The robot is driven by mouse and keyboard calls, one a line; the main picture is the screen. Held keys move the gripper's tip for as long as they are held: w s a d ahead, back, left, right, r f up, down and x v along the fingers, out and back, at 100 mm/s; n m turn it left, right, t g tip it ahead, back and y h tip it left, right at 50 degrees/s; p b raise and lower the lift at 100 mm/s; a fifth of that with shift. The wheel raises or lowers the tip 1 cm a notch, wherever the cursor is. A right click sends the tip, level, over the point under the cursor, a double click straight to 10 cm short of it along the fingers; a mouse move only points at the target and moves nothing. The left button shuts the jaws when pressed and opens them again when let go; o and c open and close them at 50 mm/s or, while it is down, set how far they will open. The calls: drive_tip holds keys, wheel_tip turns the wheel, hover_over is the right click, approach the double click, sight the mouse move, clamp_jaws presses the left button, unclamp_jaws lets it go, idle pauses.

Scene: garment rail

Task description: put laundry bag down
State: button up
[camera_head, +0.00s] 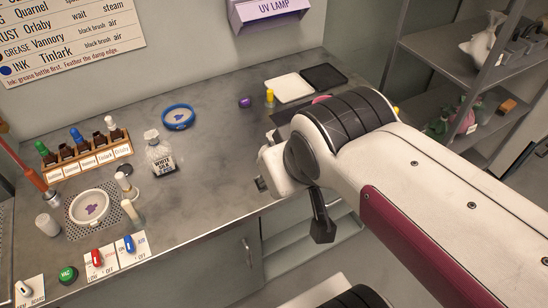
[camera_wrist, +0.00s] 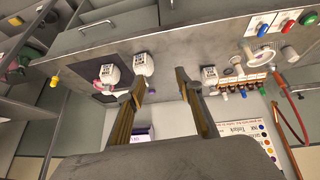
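I cannot pick out a laundry bag for certain in either view. A white, bag-like shape (camera_head: 480,46) sits on the upper shelf at the right in the head view; I cannot tell what it is. In the wrist view my gripper (camera_wrist: 160,76) shows two fingers spread well apart, with only bare counter between them. It is open and appears empty. Two white labelled containers show just beyond the left finger, one farther left (camera_wrist: 110,72) and one nearer (camera_wrist: 144,64). In the head view my arm covers part of the counter's right side.
The grey counter (camera_head: 217,185) holds a White Silk bottle (camera_head: 161,157), a blue ring (camera_head: 178,117), a bottle rack (camera_head: 88,157), a round white hoop (camera_head: 90,207), and white and black trays (camera_head: 289,87) (camera_head: 324,77). Metal shelves (camera_head: 440,45) stand right. The counter's middle is clear.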

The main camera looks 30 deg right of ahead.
drive_tip(key=w+d+r+n+t, duration=0.1)
drive_tip(key=w+d+n+t, duration=0.1)
drive_tip(key=w+d, duration=0.55)
drive_tip(key=w+d+n+t+h, duration=0.15)
drive_tip(key=w+d, duration=0.35)
drive_tip(key=w, duration=0.6)
drive_tip(key=w+d+r+n+t, duration=0.1)
drive_tip(key=w+d+n+t, duration=0.15)
drive_tip(key=w+d, duration=0.5)
wheel_tip(320, 180, down, 14)
drive_tip(key=a+f+n+y, duration=0.15)
drive_tip(key=n+y, duration=0.25)
drive_tip(key=y, duration=0.7)
drive_tip(key=s+a+f+g+y, duration=0.1)
drive_tip(key=s+y, duration=0.4)
drive_tip(key=s, duration=0.4)
drive_tip(key=shift+s+a+f, duration=0.15)
drive_tip(key=shift+s+a, duration=0.1)
drive_tip(key=shift+a, duration=0.05)
drive_tip(key=shift+x, duration=1.35)
